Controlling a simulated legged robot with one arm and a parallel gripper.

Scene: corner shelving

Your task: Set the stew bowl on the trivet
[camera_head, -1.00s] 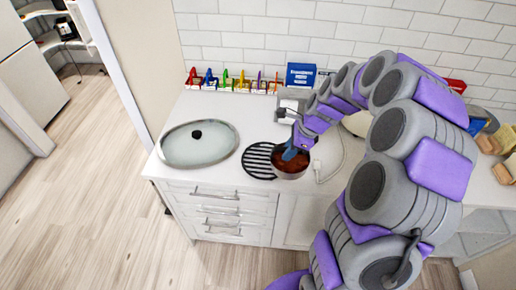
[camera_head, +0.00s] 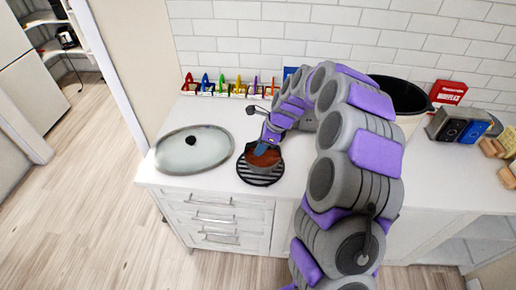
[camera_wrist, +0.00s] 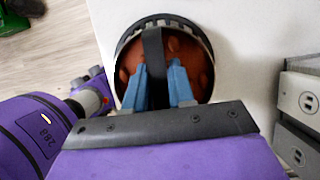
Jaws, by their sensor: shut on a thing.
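The stew bowl (camera_head: 270,159) holds reddish-brown stew and is over the black slatted round trivet (camera_head: 261,180). Trivet slats show in front of the bowl. I cannot tell whether the bowl touches the trivet. My gripper (camera_head: 262,149) is at the bowl from above, its blue fingers shut. In the wrist view, the fingers (camera_wrist: 158,72) close around a dark upright strip that crosses the bowl (camera_wrist: 195,58). A dark ribbed edge of the trivet (camera_wrist: 160,20) shows just past the bowl's rim.
A large oval glass lid (camera_head: 193,150) with a black knob lies left of the trivet. Several colourful items (camera_head: 228,88) line the wall. A big dark-mouthed pot (camera_head: 398,95), a red box (camera_head: 448,93) and a toaster-like appliance (camera_head: 455,128) stand to the right, behind my arm.

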